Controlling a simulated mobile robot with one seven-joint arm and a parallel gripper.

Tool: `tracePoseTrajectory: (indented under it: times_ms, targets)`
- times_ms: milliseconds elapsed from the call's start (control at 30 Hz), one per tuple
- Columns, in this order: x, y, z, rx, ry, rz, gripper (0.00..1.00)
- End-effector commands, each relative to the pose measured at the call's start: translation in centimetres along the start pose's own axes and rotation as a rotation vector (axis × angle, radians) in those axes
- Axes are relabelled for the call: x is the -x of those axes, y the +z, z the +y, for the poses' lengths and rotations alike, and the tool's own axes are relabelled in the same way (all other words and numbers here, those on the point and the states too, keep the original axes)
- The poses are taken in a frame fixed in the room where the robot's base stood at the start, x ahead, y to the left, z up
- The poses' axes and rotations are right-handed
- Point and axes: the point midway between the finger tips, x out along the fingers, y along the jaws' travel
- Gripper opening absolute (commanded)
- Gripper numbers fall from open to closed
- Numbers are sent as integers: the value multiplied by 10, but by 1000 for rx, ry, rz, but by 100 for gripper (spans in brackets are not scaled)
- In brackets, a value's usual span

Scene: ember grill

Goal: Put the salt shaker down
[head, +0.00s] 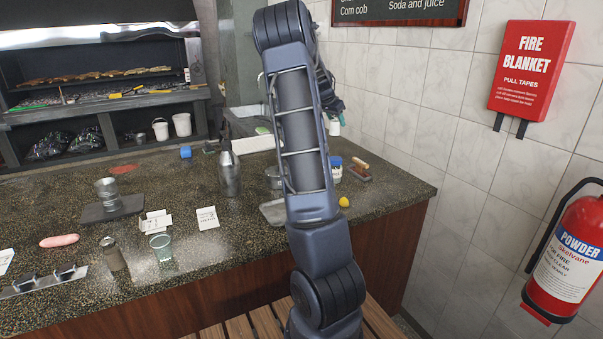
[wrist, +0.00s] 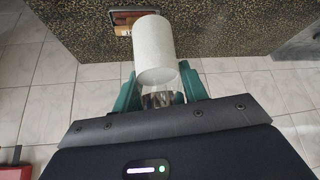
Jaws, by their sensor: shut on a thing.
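The salt shaker (wrist: 153,42) is a plain white cylinder with a shiny, clear or metallic end. In the wrist view it sits between the green fingers of my gripper (wrist: 158,76), which is shut on it. The speckled counter (wrist: 210,28) lies beyond it, and the shaker appears held clear of that surface. In the head view my arm hides most of the gripper; only a small green and white part (head: 335,125) shows beside the arm, near the tiled wall. I cannot tell the shaker's exact height.
Near the gripper are a blue-topped jar (head: 336,168), a wooden-handled brush (head: 358,168), a yellow ball (head: 344,202) and a metal tray (head: 272,213). A steel bottle (head: 229,174) stands further left. A fire extinguisher (head: 568,255) hangs at right. Bare counter shows around the cards (head: 207,218).

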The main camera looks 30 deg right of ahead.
Motion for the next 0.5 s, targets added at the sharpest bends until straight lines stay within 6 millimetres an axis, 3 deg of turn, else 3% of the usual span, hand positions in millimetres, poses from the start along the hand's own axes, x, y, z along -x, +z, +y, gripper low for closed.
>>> tracePoseTrajectory:
  times_ms: [33, 200, 400, 500]
  targets:
    - [3, 6, -24, -3, 6, 3, 14]
    - [13, 29, -90, -36, 22, 6, 14]
    - [22, 51, -138, -65, 35, 11, 14]
    - [24, 58, -150, -73, 38, 12, 14]
